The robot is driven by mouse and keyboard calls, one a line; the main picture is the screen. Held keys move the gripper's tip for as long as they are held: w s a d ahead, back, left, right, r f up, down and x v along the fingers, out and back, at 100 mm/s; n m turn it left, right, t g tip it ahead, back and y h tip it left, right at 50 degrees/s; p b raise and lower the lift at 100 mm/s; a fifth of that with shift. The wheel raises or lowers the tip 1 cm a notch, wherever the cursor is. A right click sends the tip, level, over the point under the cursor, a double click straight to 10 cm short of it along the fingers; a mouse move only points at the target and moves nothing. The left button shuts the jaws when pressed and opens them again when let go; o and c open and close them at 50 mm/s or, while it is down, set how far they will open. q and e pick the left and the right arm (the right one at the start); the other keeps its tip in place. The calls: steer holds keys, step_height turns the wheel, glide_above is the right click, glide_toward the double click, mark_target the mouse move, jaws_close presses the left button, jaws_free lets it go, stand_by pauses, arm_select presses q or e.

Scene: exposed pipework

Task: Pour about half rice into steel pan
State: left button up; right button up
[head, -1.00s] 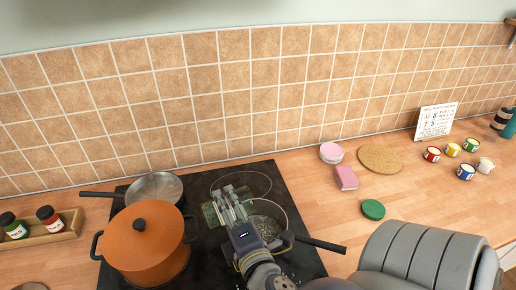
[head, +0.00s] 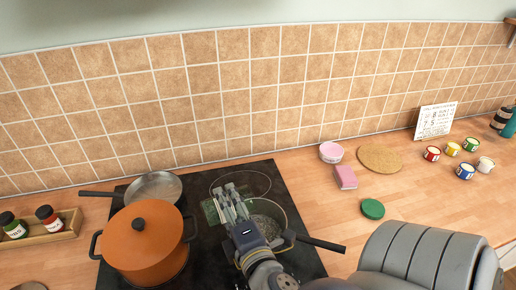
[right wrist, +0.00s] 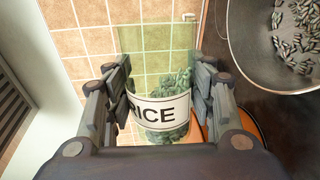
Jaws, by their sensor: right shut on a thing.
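My right gripper (head: 228,205) is shut on a see-through greenish jar (head: 210,212) above the hob. In the right wrist view the jar, with a white label (right wrist: 161,111) reading "RICE" in part, sits between the fingers (right wrist: 155,105). Dark green grains (right wrist: 175,85) remain inside it. A steel saucepan (head: 283,218), handle to the right, stands on the hob just right of the gripper, partly hidden by my arm. In the right wrist view similar grains (right wrist: 295,35) lie in the pan (right wrist: 240,45). No grains show falling. My left gripper is out of view.
On the black hob (head: 305,262) stand a lidded orange pot (head: 145,250) and a shallow steel pan (head: 155,187). A spice tray (head: 65,232) is at the left. A pink sponge (head: 345,177), green lid (head: 372,209) and cork mat (head: 380,159) lie to the right.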

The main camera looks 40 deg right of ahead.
steer(key=shift+w+a+r, duration=0.1)
steer(key=shift+w, duration=0.1)
steer(key=shift+s, duration=0.1)
steer(key=shift+s, duration=0.1)
steer(key=shift+w, duration=0.2)
steer(key=shift+s+d+r+m, duration=0.15)
steer(key=shift+s+d+m, duration=0.05)
steer(key=shift+s+m, duration=0.1)
steer(key=shift+w+a, duration=0.15)
steer(key=shift+w, duration=0.15)
steer(key=shift+s, duration=0.1)
steer(key=shift+s+d+r+b, duration=0.1)
steer(key=shift+s+d+b, duration=0.1)
steer(key=shift+b, duration=0.1)
